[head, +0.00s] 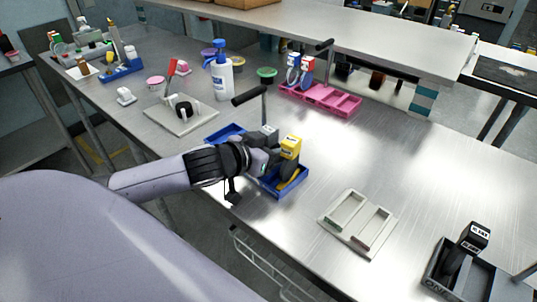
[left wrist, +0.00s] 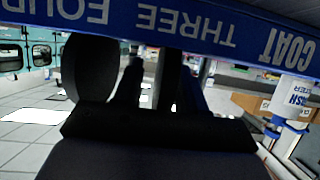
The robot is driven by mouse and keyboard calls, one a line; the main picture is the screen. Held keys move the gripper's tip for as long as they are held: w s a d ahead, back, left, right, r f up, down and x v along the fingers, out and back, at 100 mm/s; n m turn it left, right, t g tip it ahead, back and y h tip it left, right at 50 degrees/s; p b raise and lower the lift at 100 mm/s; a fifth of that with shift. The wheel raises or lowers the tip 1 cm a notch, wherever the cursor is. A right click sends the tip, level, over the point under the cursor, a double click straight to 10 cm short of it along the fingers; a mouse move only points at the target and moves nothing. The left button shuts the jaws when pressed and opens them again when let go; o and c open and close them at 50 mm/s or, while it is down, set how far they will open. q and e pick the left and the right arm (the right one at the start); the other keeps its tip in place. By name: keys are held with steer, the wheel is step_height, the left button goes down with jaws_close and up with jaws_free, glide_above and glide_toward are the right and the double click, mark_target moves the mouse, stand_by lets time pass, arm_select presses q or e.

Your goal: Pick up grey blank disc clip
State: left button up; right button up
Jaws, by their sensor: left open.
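A grey block (head: 266,134), which looks like the grey clip, stands in the blue tray (head: 290,188), partly hidden behind my left gripper (head: 268,160). A yellow clip (head: 291,147) with a dark disc below it stands just right of the grey one. My left gripper is open at the tray, close to both clips; contact cannot be told. In the left wrist view, the dark fingers (left wrist: 150,85) point toward the tray's blue lettered wall (left wrist: 200,30), which appears upside down. A dark round disc (left wrist: 88,68) shows left of them. My right gripper is not in view.
A black-handled post (head: 263,98) rises behind the blue tray. A pink tray (head: 322,97) with blue and red clips stands farther back. A pale two-slot tray (head: 358,222) and a dark tray (head: 451,278) with a black clip are to the right. A white bottle (head: 222,78) stands behind.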

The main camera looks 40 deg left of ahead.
arm_select(q)
jaws_close()
steer(key=shift+r, duration=0.1)
